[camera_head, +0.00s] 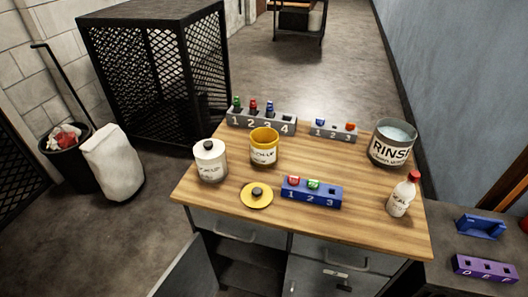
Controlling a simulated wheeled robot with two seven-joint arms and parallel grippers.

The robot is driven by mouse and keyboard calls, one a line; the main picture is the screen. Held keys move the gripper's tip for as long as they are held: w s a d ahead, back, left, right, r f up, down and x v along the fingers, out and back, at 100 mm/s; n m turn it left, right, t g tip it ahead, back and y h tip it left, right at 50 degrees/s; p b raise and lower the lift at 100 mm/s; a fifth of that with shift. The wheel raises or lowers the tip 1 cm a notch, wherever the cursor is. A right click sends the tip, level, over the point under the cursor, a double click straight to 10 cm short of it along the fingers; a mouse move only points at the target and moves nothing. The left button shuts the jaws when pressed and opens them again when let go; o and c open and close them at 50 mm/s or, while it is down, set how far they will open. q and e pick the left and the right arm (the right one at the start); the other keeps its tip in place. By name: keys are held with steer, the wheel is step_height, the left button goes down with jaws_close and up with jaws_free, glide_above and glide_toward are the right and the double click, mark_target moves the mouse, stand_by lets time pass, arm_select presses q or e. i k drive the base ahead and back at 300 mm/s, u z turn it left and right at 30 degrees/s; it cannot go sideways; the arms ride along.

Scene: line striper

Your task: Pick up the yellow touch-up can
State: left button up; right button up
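The yellow touch-up can (264,148) stands upright and open on the wooden table (350,222), left of the table's middle. It has a yellow rim and a pale label with partly readable text. A yellow lid with a dark knob (257,195) lies flat on the table in front of it. A white touch-up can (210,162) with its lid on stands to its left. Neither of my grippers shows in this view.
Numbered grey racks (262,122) (333,132) with coloured pieces stand behind the can. A blue rack (312,193) is in front, right. A RINSE bucket (392,143) and a red-capped bottle (402,195) stand at the right. A cabinet door (187,275) hangs open at front left.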

mark_target(264, 141)
steer(key=k, duration=0.45)
steer(key=z, duration=0.95)
steer(key=i, duration=0.65)
steer(key=u, duration=1.15)
